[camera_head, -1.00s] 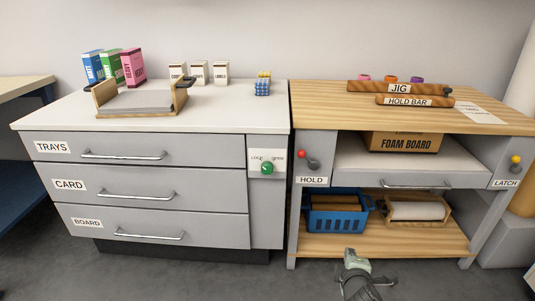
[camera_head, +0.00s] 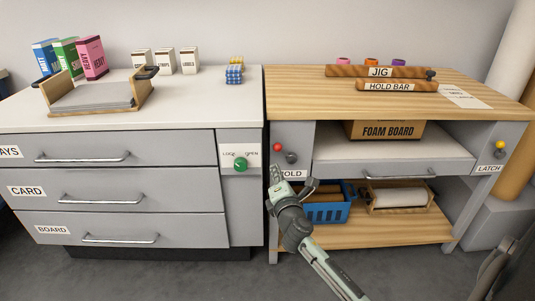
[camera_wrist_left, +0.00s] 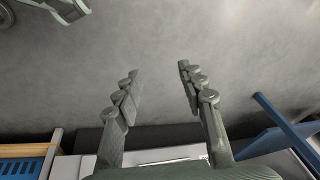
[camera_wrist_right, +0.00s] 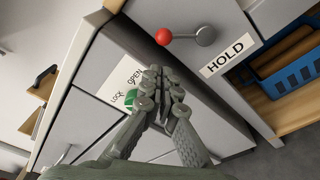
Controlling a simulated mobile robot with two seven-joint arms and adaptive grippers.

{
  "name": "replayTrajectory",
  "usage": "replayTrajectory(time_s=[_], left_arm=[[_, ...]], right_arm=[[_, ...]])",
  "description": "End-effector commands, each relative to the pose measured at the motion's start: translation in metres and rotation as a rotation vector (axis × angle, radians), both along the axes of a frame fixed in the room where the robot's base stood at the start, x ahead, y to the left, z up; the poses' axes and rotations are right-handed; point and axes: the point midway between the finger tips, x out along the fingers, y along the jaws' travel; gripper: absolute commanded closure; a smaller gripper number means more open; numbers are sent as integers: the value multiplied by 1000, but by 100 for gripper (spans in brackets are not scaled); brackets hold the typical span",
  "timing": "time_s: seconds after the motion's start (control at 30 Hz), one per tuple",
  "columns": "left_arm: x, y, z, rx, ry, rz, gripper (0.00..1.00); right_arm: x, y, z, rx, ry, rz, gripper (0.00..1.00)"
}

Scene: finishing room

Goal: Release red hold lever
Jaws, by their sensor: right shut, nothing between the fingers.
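The hold lever has a red ball (camera_head: 278,147) at its upper left end and a dark grey knob (camera_head: 291,157) at the other. It sits on the left front panel of the wooden-topped bench, above the HOLD label. My right gripper (camera_wrist_right: 158,72) is shut and empty. In the head view it is in front of the HOLD label, just below the lever, partly covering the label. In the right wrist view its fingertips are below the red ball (camera_wrist_right: 164,37), apparently apart from it. My left gripper (camera_wrist_left: 158,74) is open and empty, with floor behind it.
A green knob (camera_head: 240,164) marked LOCK and OPEN is on the drawer cabinet, left of the lever. A blue basket (camera_head: 326,212) stands on the lower shelf. The yellow-tipped LATCH lever (camera_head: 500,147) is on the bench's right panel. The HOLD BAR (camera_head: 397,86) lies on top.

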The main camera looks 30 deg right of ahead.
Motion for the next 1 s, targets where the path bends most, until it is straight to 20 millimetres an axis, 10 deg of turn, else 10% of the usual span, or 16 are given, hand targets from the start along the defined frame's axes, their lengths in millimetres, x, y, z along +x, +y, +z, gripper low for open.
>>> replayTrajectory(time_s=[1.0], left_arm=[[5,-1,11,2,-16,-2,60]], right_arm=[[91,-41,-7,2,0,-1,100]])
